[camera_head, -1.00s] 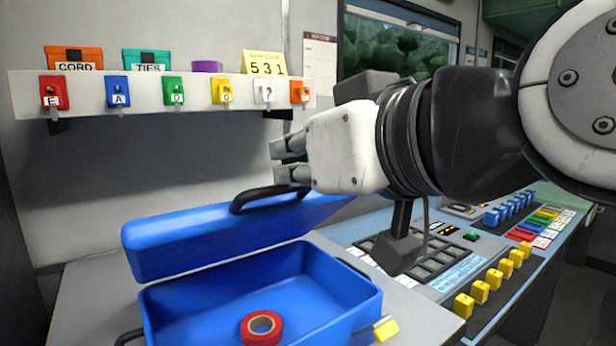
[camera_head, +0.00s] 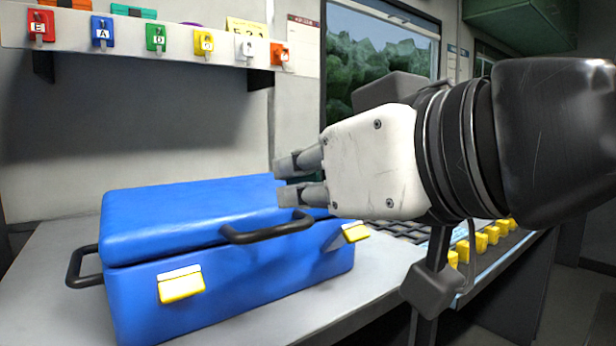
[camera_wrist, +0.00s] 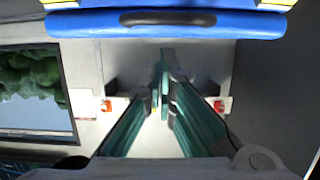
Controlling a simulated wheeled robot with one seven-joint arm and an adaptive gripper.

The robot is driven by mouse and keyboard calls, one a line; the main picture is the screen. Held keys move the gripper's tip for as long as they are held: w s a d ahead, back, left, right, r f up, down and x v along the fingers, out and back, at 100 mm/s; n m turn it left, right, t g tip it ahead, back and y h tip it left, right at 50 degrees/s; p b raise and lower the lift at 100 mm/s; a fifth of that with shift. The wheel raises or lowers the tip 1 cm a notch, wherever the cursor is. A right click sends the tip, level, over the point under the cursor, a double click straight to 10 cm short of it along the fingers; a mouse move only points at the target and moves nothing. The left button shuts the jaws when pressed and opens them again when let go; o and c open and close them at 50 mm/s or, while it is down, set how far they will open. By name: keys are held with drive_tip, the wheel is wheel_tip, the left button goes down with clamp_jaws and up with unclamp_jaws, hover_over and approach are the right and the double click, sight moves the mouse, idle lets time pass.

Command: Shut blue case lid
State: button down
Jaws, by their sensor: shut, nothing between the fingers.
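The blue case (camera_head: 230,275) stands on the grey counter. Its blue lid (camera_head: 190,212) lies down over the body, with a thin dark seam between them at the front left. A dark handle (camera_head: 268,230) is on the lid's front edge, and yellow latches (camera_head: 181,284) are on the front. My gripper (camera_head: 284,178) is shut and empty, just above the lid's right side; I cannot tell if it touches the lid. In the wrist view, my fingers (camera_wrist: 164,75) point toward the wall, and the case (camera_wrist: 200,23) is at the top edge. The inside of the case is hidden.
A wall shelf (camera_head: 130,38) with several coloured key tags is behind the case. A console with yellow switches (camera_head: 480,243) lies to the right, partly behind my arm. The counter (camera_head: 45,255) left of the case is clear.

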sight(286, 225)
drive_tip(key=shift+s+d+f+b, duration=0.15)
drive_tip(key=shift+f+b, duration=0.65)
drive_tip(key=shift+f, duration=0.25)
drive_tip(key=shift+s+d+f+b, duration=0.1)
drive_tip(key=shift+s+f+b, duration=0.05)
drive_tip(key=shift+f+b, duration=0.75)
drive_tip(key=shift+f, duration=0.15)
